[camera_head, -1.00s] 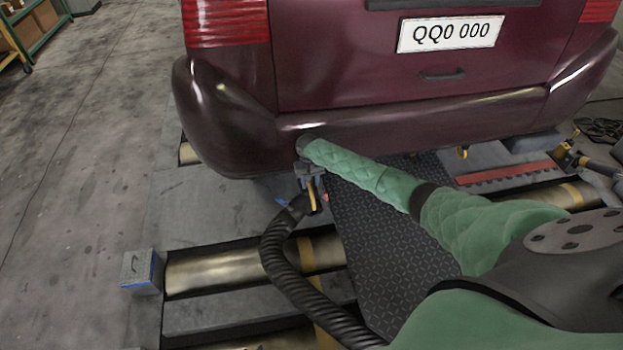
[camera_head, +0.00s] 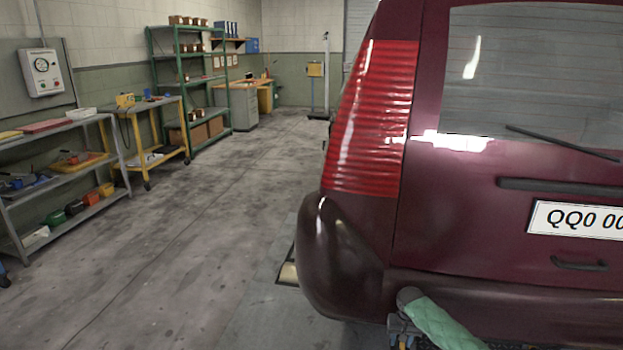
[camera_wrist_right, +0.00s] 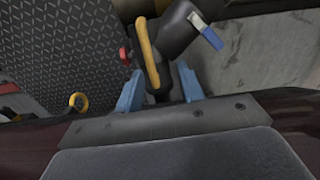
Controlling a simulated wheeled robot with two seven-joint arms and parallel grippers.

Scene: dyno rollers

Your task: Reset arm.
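My right gripper (camera_wrist_right: 160,88) shows in the right wrist view with its two blue fingers standing apart. A black hose nozzle (camera_wrist_right: 182,32) with a yellow lever (camera_wrist_right: 149,52), a red part and a blue tab lies just beyond and between the fingers. The fingers look open on either side of it; their contact with it is hard to make out. In the head view only the end of my right arm, in its green sleeve, and part of the gripper (camera_head: 405,335) show at the bottom edge, below the car's bumper. My left gripper is not in view.
A dark red car (camera_head: 460,210) fills the right of the head view, close above my right gripper. Grey shelves (camera_head: 75,165), a yellow cart (camera_head: 150,110) and a green rack (camera_head: 190,90) stand along the left wall. The floor (camera_head: 200,240) between is clear.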

